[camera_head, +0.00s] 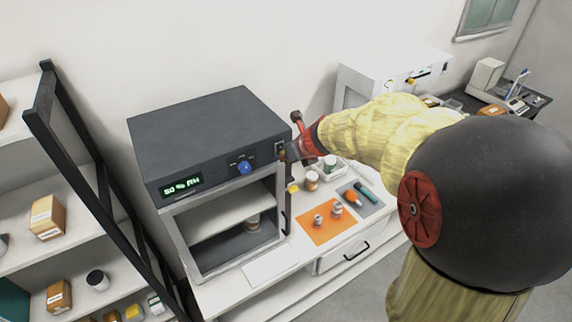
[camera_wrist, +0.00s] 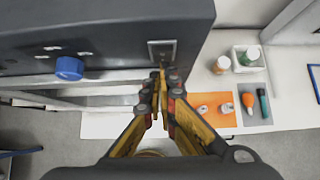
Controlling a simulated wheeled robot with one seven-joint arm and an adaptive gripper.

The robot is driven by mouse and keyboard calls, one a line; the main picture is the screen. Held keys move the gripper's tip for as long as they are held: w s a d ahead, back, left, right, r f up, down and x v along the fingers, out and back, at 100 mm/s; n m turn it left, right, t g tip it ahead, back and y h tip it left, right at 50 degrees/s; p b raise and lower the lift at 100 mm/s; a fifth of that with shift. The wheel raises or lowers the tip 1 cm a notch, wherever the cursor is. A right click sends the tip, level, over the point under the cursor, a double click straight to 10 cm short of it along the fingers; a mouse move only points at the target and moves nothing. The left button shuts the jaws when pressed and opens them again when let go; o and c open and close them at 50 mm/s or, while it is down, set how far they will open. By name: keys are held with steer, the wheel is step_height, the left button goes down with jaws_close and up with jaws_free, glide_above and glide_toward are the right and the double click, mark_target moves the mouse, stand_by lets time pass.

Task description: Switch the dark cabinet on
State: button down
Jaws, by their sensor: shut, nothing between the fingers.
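The dark cabinet (camera_head: 205,130) stands on the white bench in the head view, with an open-looking lower compartment. Its front has a lit green display (camera_head: 181,186), which seems to read "50 % RH", and a blue knob (camera_head: 244,168). A small switch (camera_head: 279,148) sits at the front's right end. In the wrist view the switch (camera_wrist: 162,47) lies just beyond the tips of my gripper (camera_wrist: 161,76), and the blue knob (camera_wrist: 69,68) is to their left. My gripper (camera_head: 286,154) is shut and empty, at or very near the switch; I cannot tell whether it touches.
An orange mat (camera_head: 322,234) with two small weights and a grey mat (camera_head: 374,207) with tools lie right of the cabinet. A jar (camera_head: 311,181) and a white tray (camera_head: 339,172) stand behind them. A dark-framed shelf (camera_head: 75,135) is at left.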

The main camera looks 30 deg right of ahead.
steer(key=shift+r+p, duration=0.1)
steer(key=shift+p, duration=0.25)
steer(key=shift+r, duration=0.1)
steer(key=shift+r+p, duration=0.7)
steer(key=shift+p, duration=0.2)
